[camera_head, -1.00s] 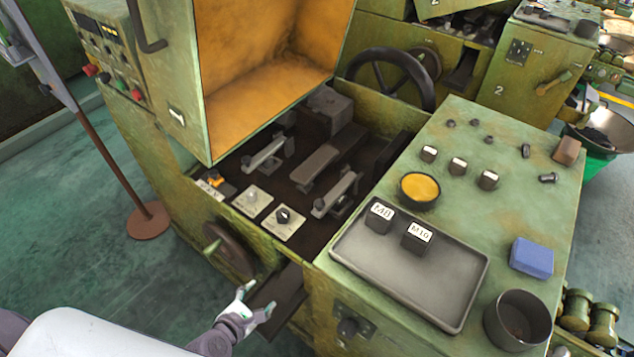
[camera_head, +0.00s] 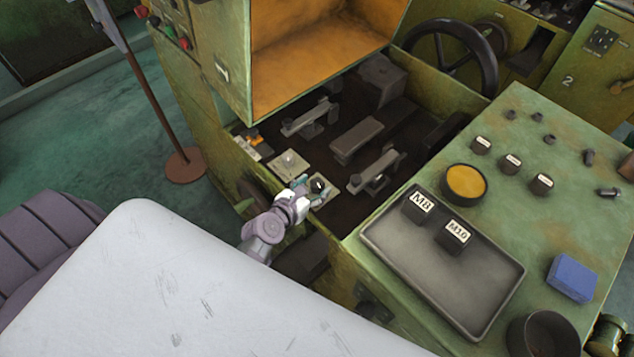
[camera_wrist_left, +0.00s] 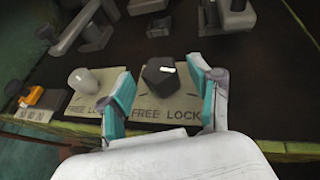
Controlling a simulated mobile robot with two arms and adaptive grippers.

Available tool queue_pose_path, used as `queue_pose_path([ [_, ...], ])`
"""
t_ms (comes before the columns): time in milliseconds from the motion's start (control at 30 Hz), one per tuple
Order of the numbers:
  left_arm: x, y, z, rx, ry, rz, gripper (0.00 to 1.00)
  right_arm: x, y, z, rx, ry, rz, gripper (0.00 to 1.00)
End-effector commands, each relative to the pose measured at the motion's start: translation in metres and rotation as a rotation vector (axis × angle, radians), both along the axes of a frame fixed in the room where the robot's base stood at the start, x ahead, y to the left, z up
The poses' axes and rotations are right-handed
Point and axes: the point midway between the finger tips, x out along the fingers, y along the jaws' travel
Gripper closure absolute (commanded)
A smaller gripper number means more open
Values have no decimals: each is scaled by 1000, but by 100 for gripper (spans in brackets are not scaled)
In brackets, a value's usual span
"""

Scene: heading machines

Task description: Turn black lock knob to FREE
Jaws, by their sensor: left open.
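The black lock knob (camera_wrist_left: 160,72) stands on a pale plate (camera_wrist_left: 150,106) lettered FREE at left and LOCK at right. A short white mark shows on the knob's face; I cannot tell for sure which word it points to. In the head view the knob (camera_head: 317,185) is at the front edge of the dark machine bed. My left gripper (camera_head: 311,191) is right at it, coming from the front. In the left wrist view its teal-padded fingers (camera_wrist_left: 161,84) are open, one on each side of the knob, with visible gaps. My right gripper is not in view.
A white knob (camera_wrist_left: 83,81) on a similar plate and an orange switch (camera_wrist_left: 31,95) stand left of the black knob. Metal clamp arms (camera_head: 376,170) lie behind. A grey tray (camera_head: 440,275) with M8 and M10 blocks is at right. A handwheel (camera_head: 450,55) stands behind.

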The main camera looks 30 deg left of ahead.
Motion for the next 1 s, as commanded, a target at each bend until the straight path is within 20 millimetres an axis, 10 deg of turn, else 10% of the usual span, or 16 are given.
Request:
queue_pose_path([
  [500, 20, -1, -8, 1, 0, 1, 37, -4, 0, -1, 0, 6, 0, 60],
  [867, 19, -1, -9, 1, 0, 1, 95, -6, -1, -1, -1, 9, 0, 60],
  [1000, 19, -1, -9, 2, 0, -3, 98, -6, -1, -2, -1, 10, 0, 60],
])
